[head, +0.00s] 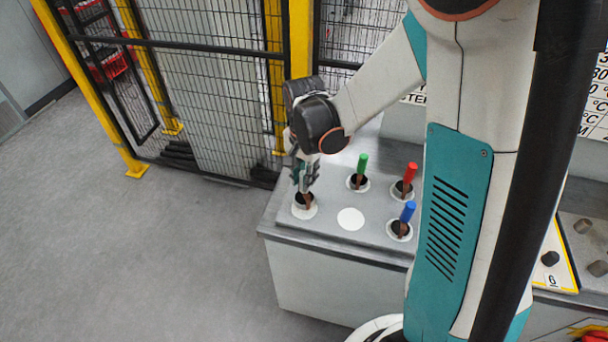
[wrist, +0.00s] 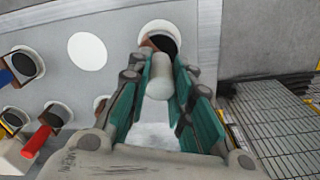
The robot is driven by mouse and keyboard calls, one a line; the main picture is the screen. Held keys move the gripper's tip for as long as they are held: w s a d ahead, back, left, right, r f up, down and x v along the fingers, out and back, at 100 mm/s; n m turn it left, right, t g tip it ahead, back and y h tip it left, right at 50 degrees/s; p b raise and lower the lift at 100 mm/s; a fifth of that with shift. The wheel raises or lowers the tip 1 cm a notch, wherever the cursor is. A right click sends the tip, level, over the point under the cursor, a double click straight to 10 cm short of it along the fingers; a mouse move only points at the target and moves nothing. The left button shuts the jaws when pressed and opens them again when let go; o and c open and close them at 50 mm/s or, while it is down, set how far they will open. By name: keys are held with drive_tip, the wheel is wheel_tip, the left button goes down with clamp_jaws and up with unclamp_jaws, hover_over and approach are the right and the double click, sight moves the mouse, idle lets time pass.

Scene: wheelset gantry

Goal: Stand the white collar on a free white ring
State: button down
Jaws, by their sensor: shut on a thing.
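My gripper (head: 305,180) is shut on the pale handle (wrist: 158,78) of the white collar, which stands between the teal fingers in the wrist view. The collar's dark round top and brown side (head: 305,198) show just below the fingers. It is over the white ring (head: 304,212) at the panel's left front corner; this ring also shows in the wrist view (wrist: 158,27). I cannot tell whether the collar rests on the ring or hangs slightly above it. A bare white ring (head: 351,219), also in the wrist view (wrist: 87,51), lies beside it with nothing on it.
Collars with a green handle (head: 362,163), a red handle (head: 410,172) and a blue handle (head: 407,212) stand on other rings. The grey bench (head: 330,238) ends just left of my gripper. A mesh fence (head: 215,95) with yellow posts stands behind.

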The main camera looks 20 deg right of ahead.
drive_tip(key=shift+f+b, duration=0.3)
drive_tip(key=shift+f, duration=0.35)
drive_tip(key=shift+f+b, duration=0.9)
idle(0.5)
drive_tip(key=c, duration=1.4)
unclamp_jaws()
drive_tip(key=shift+o, duration=0.2)
wheel_tip(320, 180, up, 12)
